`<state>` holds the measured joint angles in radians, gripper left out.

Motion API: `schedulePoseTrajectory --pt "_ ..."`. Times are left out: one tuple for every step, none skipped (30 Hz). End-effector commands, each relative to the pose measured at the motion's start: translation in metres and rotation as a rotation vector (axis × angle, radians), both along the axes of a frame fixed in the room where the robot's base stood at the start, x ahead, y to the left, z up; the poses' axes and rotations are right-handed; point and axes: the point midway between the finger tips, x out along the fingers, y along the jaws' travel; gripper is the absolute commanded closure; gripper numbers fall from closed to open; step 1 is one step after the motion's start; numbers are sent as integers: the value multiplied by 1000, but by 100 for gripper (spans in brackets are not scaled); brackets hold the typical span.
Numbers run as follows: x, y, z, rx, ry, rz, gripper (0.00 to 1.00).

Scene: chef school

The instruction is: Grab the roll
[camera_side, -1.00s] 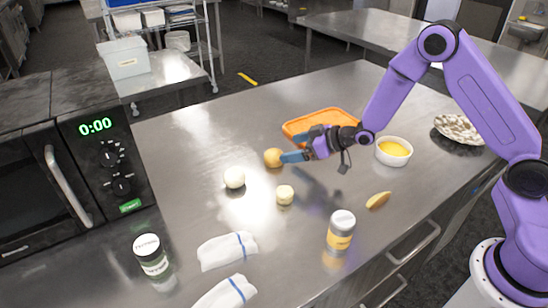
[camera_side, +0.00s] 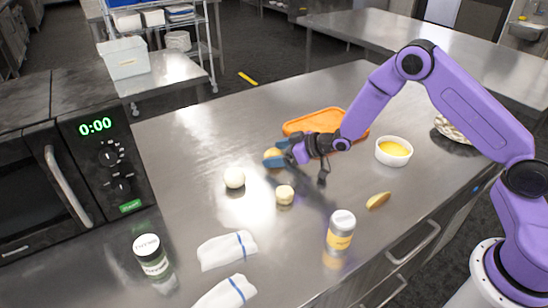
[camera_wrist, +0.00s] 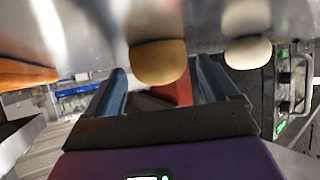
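The roll is a small round golden-brown bun (camera_side: 271,155), resting on the steel counter; in the side view, blue fingers partly hide it. My gripper (camera_side: 274,154) is low at the counter with its two fingers on either side of the roll. In the wrist view the roll (camera_wrist: 158,62) shows between the spread fingers of my gripper (camera_wrist: 160,68), with a small gap visible on each side. The fingers look open and not closed on it.
A pale round bun (camera_side: 234,178) and a smaller pale piece (camera_side: 285,195) sit nearby. An orange tray (camera_side: 322,116) lies behind my gripper, a white bowl of yellow contents (camera_side: 394,151) to the right. Jars, folded cloths and a microwave (camera_side: 75,165) stand around.

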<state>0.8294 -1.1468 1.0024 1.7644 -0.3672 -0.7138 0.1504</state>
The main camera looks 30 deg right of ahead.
Motion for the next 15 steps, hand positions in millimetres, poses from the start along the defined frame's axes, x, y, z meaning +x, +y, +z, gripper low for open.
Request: schedulePoseTrajectory --pt "0 0 0 0 0 0 32" --pt "0 0 0 0 0 0 41" --pt "0 0 0 0 0 0 54" --pt "0 0 0 0 0 0 64" --pt "0 0 0 0 0 0 66" --pt "0 0 0 1 -1 0 66" --pt "0 0 0 1 -1 0 66" --pt "0 0 0 1 -1 0 66" --pt "0 0 0 1 -1 0 66" --pt "0 0 0 1 -1 0 66" --pt "0 0 0 1 -1 0 66" --pt "0 0 1 1 -1 0 66" --pt "0 0 1 1 -1 0 66" --pt "0 0 1 1 -1 0 66" --pt "0 0 2 1 -1 0 66"
